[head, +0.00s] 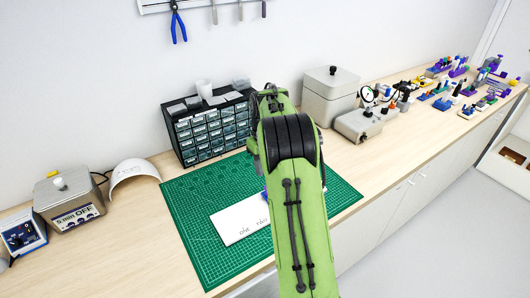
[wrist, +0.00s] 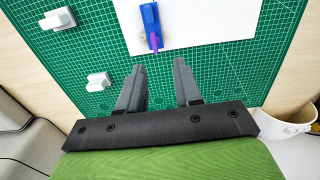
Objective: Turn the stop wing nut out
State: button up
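In the wrist view, a small blue fixture (wrist: 149,16) stands on a white sheet on the green mat. A purple part (wrist: 154,42), which looks like the wing nut, sits at its near end; its exact shape is too small to tell. My gripper (wrist: 160,66) is open and empty, its two dark fingers apart. The fingertips point toward the purple part and lie short of it in the picture, with no contact visible. In the head view my green arm hides the gripper and nearly all of the fixture; only a speck of blue (head: 264,194) shows beside the arm.
Two white pieces (wrist: 58,19) (wrist: 98,82) lie on the green cutting mat (head: 190,205), left of the white sheet (head: 238,220). A drawer cabinet (head: 205,135) stands behind. A white bin (wrist: 290,125) is at right in the wrist view. Several coloured fixtures (head: 440,90) crowd the bench's far right.

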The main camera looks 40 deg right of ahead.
notch_tip(320, 180, up, 5)
jog(key=shift+r+p, duration=0.15)
jog(key=shift+p, duration=0.25)
jog(key=s+a+r+t, duration=0.3)
jog(key=s+a+r, duration=0.75)
jog(key=a, duration=0.35)
jog(key=s+a+f+t, duration=0.1)
jog(key=s+a, duration=0.3)
jog(key=s, duration=0.4)
jog(key=s+a+f+t, duration=0.1)
jog(key=s+a+f, duration=0.1)
jog(key=s, duration=0.6)
jog(key=shift+s+a+t, duration=0.2)
jog(key=shift+a+t, duration=0.1)
jog(key=shift+a, duration=0.55)
